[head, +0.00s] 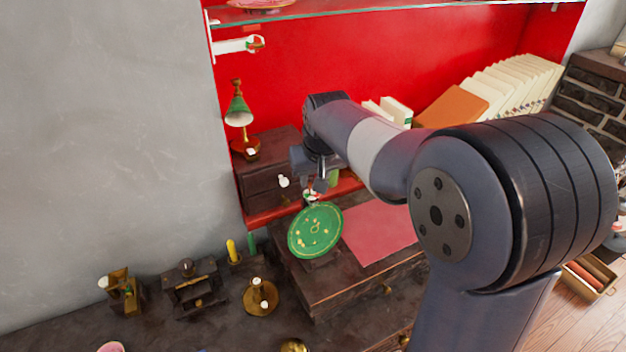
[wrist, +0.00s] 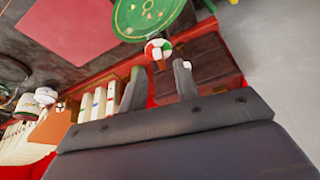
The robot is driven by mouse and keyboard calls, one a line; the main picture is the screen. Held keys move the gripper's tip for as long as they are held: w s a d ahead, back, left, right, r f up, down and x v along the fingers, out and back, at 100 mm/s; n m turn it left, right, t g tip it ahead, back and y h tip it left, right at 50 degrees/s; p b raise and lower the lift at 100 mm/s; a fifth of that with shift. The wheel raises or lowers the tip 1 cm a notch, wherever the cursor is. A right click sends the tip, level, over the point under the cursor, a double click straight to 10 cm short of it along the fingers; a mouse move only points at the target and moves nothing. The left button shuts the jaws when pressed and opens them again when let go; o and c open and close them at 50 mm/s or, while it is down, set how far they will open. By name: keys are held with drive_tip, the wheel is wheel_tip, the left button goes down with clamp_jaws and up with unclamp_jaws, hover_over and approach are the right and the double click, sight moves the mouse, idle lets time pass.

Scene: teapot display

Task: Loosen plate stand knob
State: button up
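A green plate (head: 315,231) with a gold pattern stands tilted on the dark wooden chest, and its edge shows at the top of the wrist view (wrist: 128,30). A round red, white and green knob (wrist: 158,48) sits just behind the plate; in the head view a small part of it (head: 311,195) shows below my gripper. My gripper (wrist: 159,67) is open and empty, with one finger to each side of the knob's line. The knob appears just beyond the fingertips. In the head view my gripper (head: 318,184) is partly hidden by its own wrist. The stand is mostly hidden.
A red mat (head: 380,231) lies right of the plate. A green lamp (head: 239,112) stands on a dark box (head: 268,166) at back left. White books (head: 396,111) and an orange board (head: 452,104) are behind my arm. A glass shelf (head: 380,12) is above.

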drive_tip(key=shift+x, duration=1.5)
drive_tip(key=shift+c, duration=0.2)
clamp_jaws()
